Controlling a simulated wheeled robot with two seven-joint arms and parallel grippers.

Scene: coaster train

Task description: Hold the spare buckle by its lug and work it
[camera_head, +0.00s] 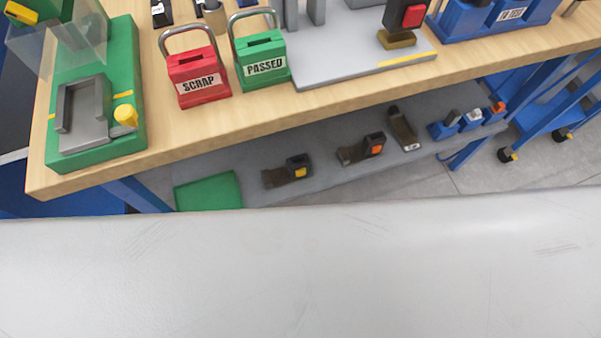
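Several buckle-like pieces are in the head view, and I cannot tell which is the spare. A dark one with a yellow button (299,167) lies on the lower shelf, its brownish lug to the left. Another with an orange button (374,145) lies to its right, also with a brownish lug. A brown and black piece (404,130) lies further right. On the bench, a larger black block with a red button (411,17) stands over a brownish piece on a grey plate (330,70); its top is cut off. Neither gripper is in view.
A green fixture (120,60) is left. A pale scuffed surface (300,270) fills the foreground.

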